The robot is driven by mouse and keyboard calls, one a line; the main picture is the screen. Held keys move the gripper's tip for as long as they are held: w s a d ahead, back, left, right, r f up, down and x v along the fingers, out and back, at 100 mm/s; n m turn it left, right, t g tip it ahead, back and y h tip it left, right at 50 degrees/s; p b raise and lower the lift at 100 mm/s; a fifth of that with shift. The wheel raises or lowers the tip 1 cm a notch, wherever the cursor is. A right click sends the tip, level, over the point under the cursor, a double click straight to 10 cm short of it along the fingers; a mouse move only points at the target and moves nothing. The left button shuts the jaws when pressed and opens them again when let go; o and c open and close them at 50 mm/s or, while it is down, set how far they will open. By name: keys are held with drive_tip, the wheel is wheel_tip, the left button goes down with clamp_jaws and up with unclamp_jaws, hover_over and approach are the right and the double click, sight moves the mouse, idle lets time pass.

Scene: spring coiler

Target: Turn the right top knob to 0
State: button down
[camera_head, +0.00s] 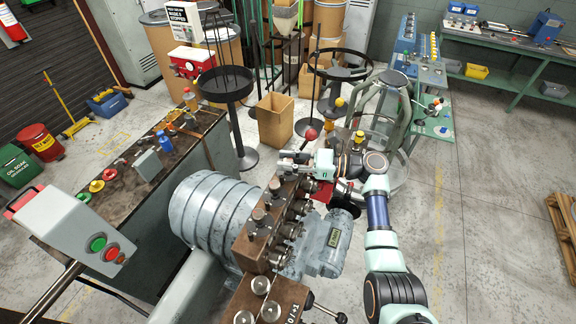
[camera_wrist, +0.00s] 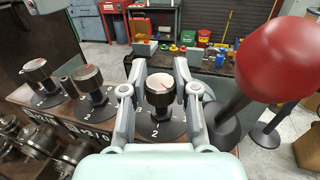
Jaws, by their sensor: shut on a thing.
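The right top knob (camera_wrist: 160,92) is dark with a pale top and a red mark, on a round numbered dial (camera_wrist: 168,130). In the wrist view, the fingers of my gripper (camera_wrist: 160,88) stand on both sides of it and are shut on it. Digits such as 2 show on the near side of the dial; 0 cannot be made out there. In the head view, my gripper (camera_head: 288,160) is at the far end of the knob row on the brown block (camera_head: 250,252), where my fingers largely hide the knob.
Two similar knobs, a middle one (camera_wrist: 90,80) and a left one (camera_wrist: 38,72), stand left of the held knob. A lever with a big red ball (camera_wrist: 280,58) rises close to my gripper's right. The workbench (camera_head: 185,150) with small items lies beyond the coiler.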

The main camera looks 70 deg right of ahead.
drive_tip(key=shift+f+n+g+y+b, duration=0.1)
drive_tip(key=shift+n+g+y+b, duration=0.6)
drive_tip(key=shift+n+y+b, duration=0.75)
drive_tip(key=shift+y, duration=0.55)
drive_tip(key=c, duration=0.8)
unclamp_jaws()
drive_tip(key=shift+c, duration=0.2)
drive_tip(key=shift+r+m, duration=0.2)
drive_tip(key=shift+m, duration=0.05)
